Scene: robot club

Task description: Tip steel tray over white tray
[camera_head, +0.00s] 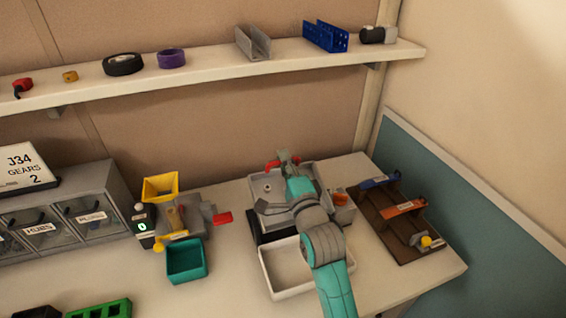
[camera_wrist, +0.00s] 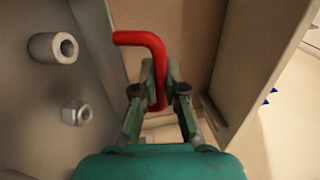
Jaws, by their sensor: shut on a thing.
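The steel tray (camera_head: 256,190) is a light grey, shallow tray at the back of the bench. My gripper (camera_head: 286,163) reaches across it to a red bent handle (camera_head: 272,165) at its back edge. In the wrist view my gripper (camera_wrist: 160,90) is shut on the red handle (camera_wrist: 145,40). There a grey spacer (camera_wrist: 50,47) and a nut (camera_wrist: 74,113) lie on the grey surface at left. The white tray (camera_head: 268,282) is in front of the steel tray, close to it and partly hidden by my arm. Its visible floor looks empty.
A black block (camera_head: 264,227) shows under the steel tray's front left. A teal bin (camera_head: 187,262) and a yellow hopper (camera_head: 160,188) stand left. A brown organiser (camera_head: 402,240) lies right. A shelf (camera_head: 205,80) with several parts runs above.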

